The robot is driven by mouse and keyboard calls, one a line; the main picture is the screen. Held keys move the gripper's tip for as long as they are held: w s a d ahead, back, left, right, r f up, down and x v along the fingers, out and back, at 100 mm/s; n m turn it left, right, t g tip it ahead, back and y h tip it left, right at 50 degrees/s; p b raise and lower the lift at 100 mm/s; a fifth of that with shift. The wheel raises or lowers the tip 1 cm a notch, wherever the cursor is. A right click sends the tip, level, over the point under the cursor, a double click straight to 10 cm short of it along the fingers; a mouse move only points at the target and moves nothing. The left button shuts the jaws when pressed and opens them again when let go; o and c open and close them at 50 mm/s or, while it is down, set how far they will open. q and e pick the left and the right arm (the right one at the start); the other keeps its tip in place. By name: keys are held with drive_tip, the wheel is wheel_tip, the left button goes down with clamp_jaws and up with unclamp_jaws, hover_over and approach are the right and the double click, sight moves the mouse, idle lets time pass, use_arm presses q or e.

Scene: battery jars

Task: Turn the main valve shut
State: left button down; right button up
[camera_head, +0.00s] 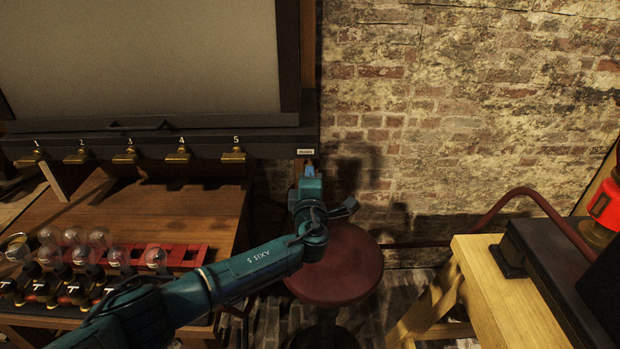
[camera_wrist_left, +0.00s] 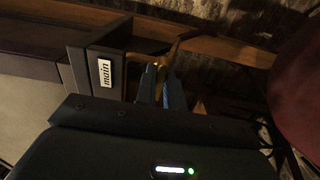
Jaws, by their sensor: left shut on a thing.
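The main valve is a brass piece (camera_wrist_left: 149,60) at the right end of the dark rail, beside a white label reading "main" (camera_wrist_left: 105,72). The label also shows in the head view (camera_head: 305,151). My left gripper (camera_head: 309,171) reaches up to the valve from below, just under the label. In the left wrist view its two blue-grey fingers (camera_wrist_left: 160,85) are shut on the brass valve and hide part of it. The valve's exact angle is hard to tell. My right gripper is not in view.
Several numbered brass valves, such as number 5 (camera_head: 233,155), line the rail to the left. Below is a wooden desk (camera_head: 190,215) with several glass bulbs (camera_head: 156,256). A round red stool (camera_head: 345,275) stands under my arm. A pale wooden table (camera_head: 500,300) is at right.

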use_arm(q)
drive_tip(key=c, duration=1.5)
unclamp_jaws()
drive_tip(key=shift+s, duration=0.1)
drive_tip(key=s, duration=1.3)
